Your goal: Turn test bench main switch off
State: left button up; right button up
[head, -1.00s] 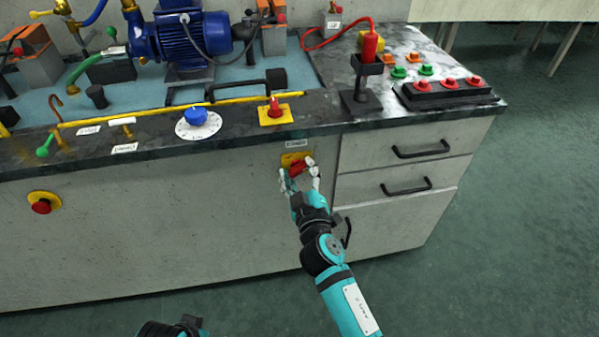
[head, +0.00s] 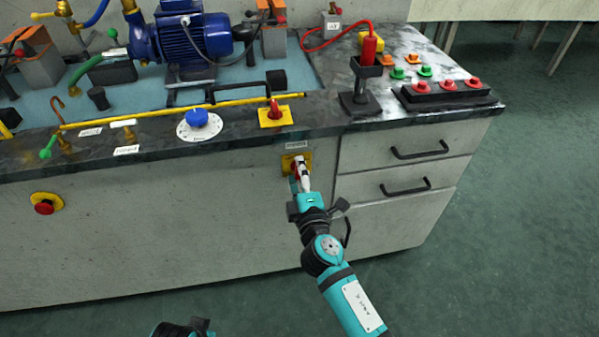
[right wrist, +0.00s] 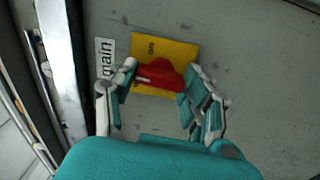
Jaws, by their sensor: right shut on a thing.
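The main switch has a yellow plate and a red handle. In the head view the yellow plate (head: 289,163) is on the bench's front panel, below a small label (head: 296,146). My right gripper (head: 301,170) is at the switch and hides most of the handle. In the right wrist view the red handle (right wrist: 158,76) lies between the fingers of my right gripper (right wrist: 152,88), which is shut on it. The yellow plate (right wrist: 178,52) shows behind it, beside a label (right wrist: 112,65) reading "main". My left gripper's fingers are not in view.
A black drawer handle (head: 420,150) and another drawer handle (head: 405,187) stick out to the right of the switch. A red emergency button (head: 44,207) is far left on the panel. A red rotary switch (head: 275,109) and a blue dial (head: 198,118) sit above on the bench edge.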

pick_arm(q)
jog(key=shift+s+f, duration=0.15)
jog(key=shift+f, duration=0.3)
pick_arm(e)
jog(key=shift+n, duration=0.5)
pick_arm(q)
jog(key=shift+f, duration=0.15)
pick_arm(e)
jog(key=shift+f, duration=0.1)
jog(key=o, duration=1.2)
jog(key=shift+c, duration=0.2)
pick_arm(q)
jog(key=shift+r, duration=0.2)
pick_arm(e)
jog(key=shift+s, duration=0.1)
jog(key=s+d, duration=0.2)
jog(key=s, duration=0.9)
jog(key=shift+s, duration=0.35)
jog(key=shift+d, duration=0.1)
